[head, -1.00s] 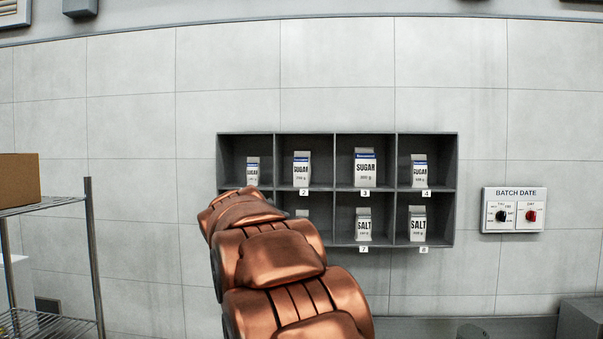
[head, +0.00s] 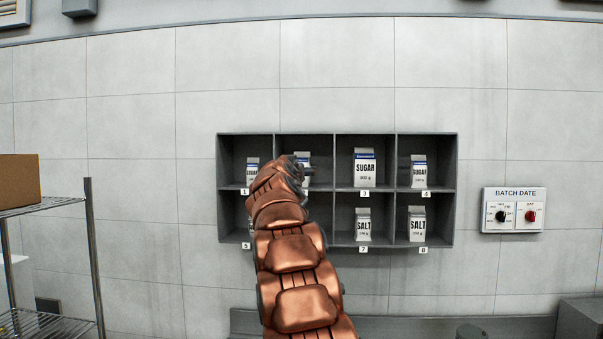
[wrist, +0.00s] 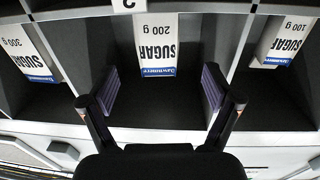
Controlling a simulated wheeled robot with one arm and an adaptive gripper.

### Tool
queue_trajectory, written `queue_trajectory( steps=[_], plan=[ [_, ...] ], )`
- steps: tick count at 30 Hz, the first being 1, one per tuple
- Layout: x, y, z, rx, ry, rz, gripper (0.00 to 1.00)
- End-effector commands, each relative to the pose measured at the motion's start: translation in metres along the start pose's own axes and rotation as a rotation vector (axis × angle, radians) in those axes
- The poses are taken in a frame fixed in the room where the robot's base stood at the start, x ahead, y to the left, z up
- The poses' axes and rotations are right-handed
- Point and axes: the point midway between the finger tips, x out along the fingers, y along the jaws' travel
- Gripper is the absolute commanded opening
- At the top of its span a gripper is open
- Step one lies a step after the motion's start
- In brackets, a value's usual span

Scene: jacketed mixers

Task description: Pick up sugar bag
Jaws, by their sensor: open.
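A white sugar bag with a blue band, marked 200 g (wrist: 158,45), stands in the cubby labelled 2; in the wrist view it shows upside down. In the head view only its top part (head: 303,156) shows behind my arm. My gripper (wrist: 160,88) is open and empty, with one purple-padded finger towards each side of this bag. Bare gaps show between the pads and the bag. Other sugar bags stand in cubby 1 (head: 252,171), cubby 3 (head: 365,168) and cubby 4 (head: 419,171).
The grey cubby rack (head: 457,190) on the wall has upright dividers close to both fingers. Salt bags (head: 363,225) (head: 417,224) stand in the lower row. A batch date panel (head: 514,210) is to the right, and a wire shelf with a box (head: 18,180) is at left.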

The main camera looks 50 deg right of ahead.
Motion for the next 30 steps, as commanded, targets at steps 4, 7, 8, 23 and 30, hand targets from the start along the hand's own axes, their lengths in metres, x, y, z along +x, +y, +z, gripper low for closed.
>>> queue_trajectory(
  steps=[4, 7, 8, 23, 30],
  plan=[
    [0.010, 0.000, -0.004, 0.001, 0.001, 0.000, 0.89],
    [0.017, 0.000, -0.004, 0.001, 0.001, 0.000, 0.89],
    [0.019, 0.000, -0.003, 0.001, 0.001, 0.000, 0.89],
    [0.052, 0.004, -0.003, -0.002, -0.003, 0.001, 0.89],
    [0.071, 0.004, -0.002, 0.001, -0.001, 0.001, 0.89]
  ],
)
